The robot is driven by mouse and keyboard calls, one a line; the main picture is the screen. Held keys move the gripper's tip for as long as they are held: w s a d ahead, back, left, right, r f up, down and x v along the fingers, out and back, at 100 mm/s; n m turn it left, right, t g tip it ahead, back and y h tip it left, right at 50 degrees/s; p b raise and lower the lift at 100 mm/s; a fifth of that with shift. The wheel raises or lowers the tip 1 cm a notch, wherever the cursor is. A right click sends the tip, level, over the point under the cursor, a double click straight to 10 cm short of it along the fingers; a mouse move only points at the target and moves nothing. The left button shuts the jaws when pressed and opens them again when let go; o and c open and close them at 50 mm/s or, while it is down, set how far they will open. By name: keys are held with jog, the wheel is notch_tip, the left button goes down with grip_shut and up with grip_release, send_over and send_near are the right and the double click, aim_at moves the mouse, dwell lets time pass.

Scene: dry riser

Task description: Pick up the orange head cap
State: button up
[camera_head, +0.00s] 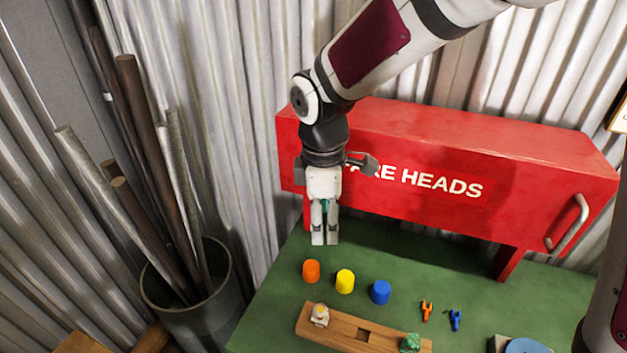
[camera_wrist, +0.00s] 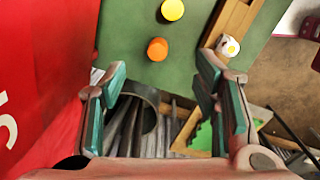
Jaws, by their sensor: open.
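The orange head cap (camera_head: 311,271) stands on the green tabletop, leftmost in a row with a yellow cap (camera_head: 345,281) and a blue cap (camera_head: 381,292). My gripper (camera_head: 324,243) points down above the table, behind the orange cap in the head view, and holds nothing. In the wrist view my gripper (camera_wrist: 160,72) has its two fingers spread wide apart. The orange cap (camera_wrist: 157,49) shows beyond the fingertips, between their lines, and the yellow cap (camera_wrist: 172,9) is above it at the top edge. The blue cap is out of the wrist view.
A red box (camera_head: 450,175) lettered "HEADS" stands behind the caps. A wooden block (camera_head: 345,330) with a white-and-yellow piece (camera_head: 320,314) and a green piece (camera_head: 411,342) lies in front. Small orange (camera_head: 427,310) and blue (camera_head: 455,319) parts lie right. A bin of pipes (camera_head: 205,310) stands left.

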jog(key=w+a+f+n, duration=0.1)
jog(key=a+f+n, duration=0.1)
jog(key=a+f, duration=0.1)
send_over(307, 266)
jog(key=shift+g+y, duration=0.3)
notch_tip(307, 266, down, 8)
jog(key=shift+f+b, duration=0.1)
jog(key=shift+b, duration=0.35)
jog(key=shift+f, duration=3)
jog(key=c, duration=0.8)
